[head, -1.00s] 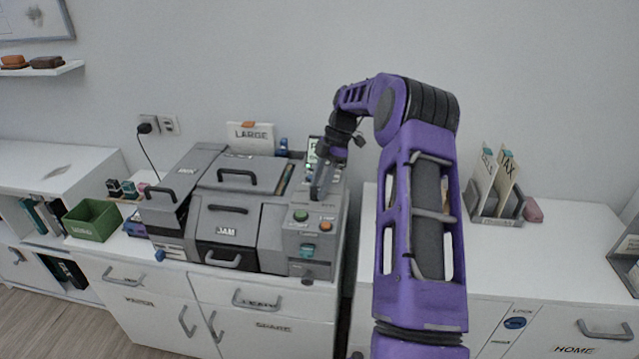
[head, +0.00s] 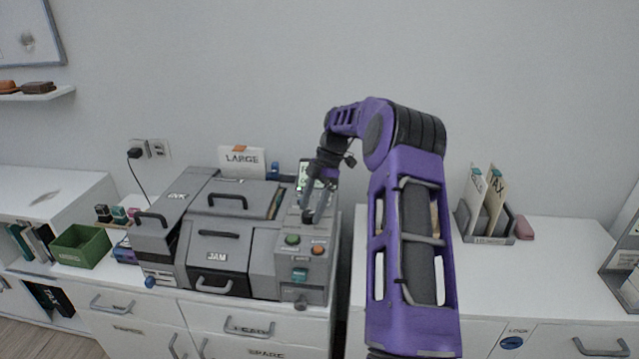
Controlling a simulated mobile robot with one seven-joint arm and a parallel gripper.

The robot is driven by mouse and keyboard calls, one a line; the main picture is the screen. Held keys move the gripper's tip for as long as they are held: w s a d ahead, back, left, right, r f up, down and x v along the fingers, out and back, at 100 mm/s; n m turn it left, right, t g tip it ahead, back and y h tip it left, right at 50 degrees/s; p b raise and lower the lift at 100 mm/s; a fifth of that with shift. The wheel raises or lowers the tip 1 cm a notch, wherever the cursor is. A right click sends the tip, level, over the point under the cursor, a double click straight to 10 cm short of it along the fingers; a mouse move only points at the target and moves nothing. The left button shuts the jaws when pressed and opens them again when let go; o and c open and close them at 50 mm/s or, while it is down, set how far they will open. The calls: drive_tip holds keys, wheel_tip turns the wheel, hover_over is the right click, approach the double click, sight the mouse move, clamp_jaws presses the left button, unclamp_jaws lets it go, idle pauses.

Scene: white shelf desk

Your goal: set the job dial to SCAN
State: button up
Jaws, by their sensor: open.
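The grey office machine (head: 215,255) stands on the white cabinet, with a control panel at its right end. My gripper (head: 313,212) is over the rear part of that panel, pointing down, its two fingers apart and empty. A small dark round part, which may be the job dial (head: 306,217), shows at the fingertips. I cannot tell whether they touch it, and no SCAN mark or pointer can be read. A lit screen (head: 304,176) is behind the gripper, partly hidden by it.
A green button (head: 292,239), an orange button (head: 318,248) and a teal switch (head: 299,274) are on the panel in front of my gripper. A LARGE card (head: 241,160) stands behind the machine. The right cabinet top (head: 560,260) is mostly clear.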

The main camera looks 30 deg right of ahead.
drive_tip(key=s+p+v, duration=0.1)
drive_tip(key=p+v, duration=0.3)
drive_tip(key=v, duration=1.2)
drive_tip(key=shift+w+r, duration=0.35)
drive_tip(key=shift+w, duration=0.05)
drive_tip(key=shift+d, duration=0.1)
drive_tip(key=shift+w, duration=0.1)
